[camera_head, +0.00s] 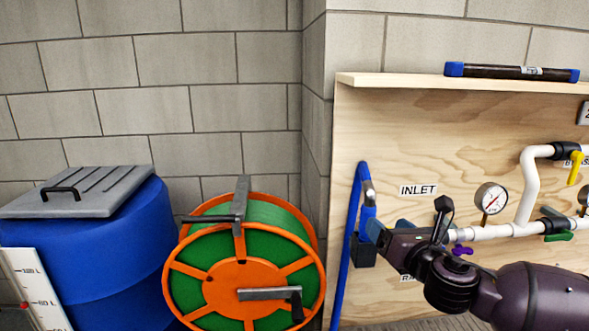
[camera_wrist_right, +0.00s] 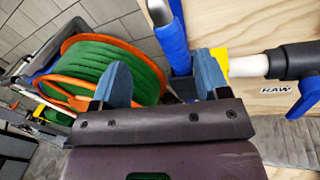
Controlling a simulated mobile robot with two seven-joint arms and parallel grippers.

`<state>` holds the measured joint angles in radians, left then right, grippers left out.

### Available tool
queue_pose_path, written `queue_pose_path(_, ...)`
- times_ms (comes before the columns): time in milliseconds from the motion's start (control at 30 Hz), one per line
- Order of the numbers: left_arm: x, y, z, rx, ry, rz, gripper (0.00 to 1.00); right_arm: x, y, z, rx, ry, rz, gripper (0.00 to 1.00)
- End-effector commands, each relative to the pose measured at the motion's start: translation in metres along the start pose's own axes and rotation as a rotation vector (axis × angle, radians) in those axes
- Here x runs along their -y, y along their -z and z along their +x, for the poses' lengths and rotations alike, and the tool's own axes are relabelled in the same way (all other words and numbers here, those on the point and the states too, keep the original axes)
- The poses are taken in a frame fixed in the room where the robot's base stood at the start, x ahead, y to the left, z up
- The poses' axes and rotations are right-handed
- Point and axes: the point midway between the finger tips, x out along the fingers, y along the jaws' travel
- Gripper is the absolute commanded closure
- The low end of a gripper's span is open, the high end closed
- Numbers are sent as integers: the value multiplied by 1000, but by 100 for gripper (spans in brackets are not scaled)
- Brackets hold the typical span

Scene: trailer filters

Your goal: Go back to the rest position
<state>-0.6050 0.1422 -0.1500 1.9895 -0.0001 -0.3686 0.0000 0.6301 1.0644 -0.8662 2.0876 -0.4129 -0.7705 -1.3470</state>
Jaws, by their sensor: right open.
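My right gripper (camera_head: 378,230) is at the lower right in the head view, in front of the plywood panel and close to the blue hose (camera_head: 350,245). Its two blue fingers stand wide apart in the right wrist view (camera_wrist_right: 162,80), with nothing held between them. The blue hose with its grey metal end (camera_head: 369,193) hangs at the panel's left edge; in the wrist view the blue hose part (camera_wrist_right: 171,45) shows beyond the fingers. Whether the gripper touches the hose cannot be told. My left gripper is not in view.
The plywood panel (camera_head: 425,130) carries white pipes (camera_head: 530,190), a gauge (camera_head: 491,198) and coloured valve handles. A dark tube with blue ends (camera_head: 512,72) lies on its top shelf. An orange and green reel (camera_head: 245,270) and a blue barrel (camera_head: 110,245) stand left.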

Motion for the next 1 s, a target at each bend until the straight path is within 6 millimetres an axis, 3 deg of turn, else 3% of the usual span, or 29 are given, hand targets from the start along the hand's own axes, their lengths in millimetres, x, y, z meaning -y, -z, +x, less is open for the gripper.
queue_pose_path(200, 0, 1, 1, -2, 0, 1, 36, -16, -8, 8, -41, -74, 482, 31)
queue_pose_path(367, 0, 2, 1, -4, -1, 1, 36, -31, 10, 9, -108, -105, 957, 31)
queue_pose_path(600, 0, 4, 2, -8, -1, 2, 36, -29, 72, -12, -188, -45, 1689, 31)
queue_pose_path(767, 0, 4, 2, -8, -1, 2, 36, -14, 115, -34, -171, 37, 2057, 31)
queue_pose_path(1000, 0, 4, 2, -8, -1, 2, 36, 19, 184, -85, -44, 194, 2465, 31)
